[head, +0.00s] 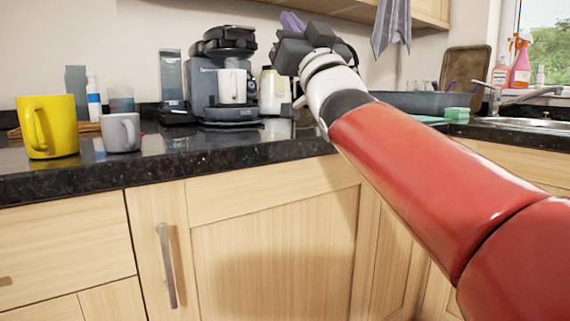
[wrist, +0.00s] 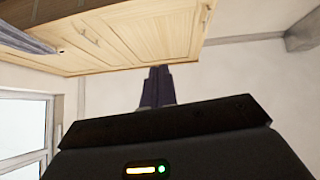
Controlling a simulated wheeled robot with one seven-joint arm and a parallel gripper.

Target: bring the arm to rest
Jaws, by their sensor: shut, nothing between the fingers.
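My gripper (head: 291,22) is raised above the worktop in the head view, at the end of my red arm. It is to the right of the coffee machine in the picture. Its purple fingers also show in the wrist view (wrist: 157,86), closed together with nothing between them. The wrist view looks up toward the wall cupboard (wrist: 140,38) and the plain wall. My forearm reaches up from the lower right and hides part of the worktop and the cupboards below.
The dark granite worktop (head: 250,150) carries a yellow mug (head: 58,128), a grey mug (head: 120,132) and a coffee machine (head: 213,85) holding a white cup (head: 232,86). A cloth (head: 391,25) hangs behind my gripper. Spray bottles (head: 520,65) stand by the sink (head: 520,123).

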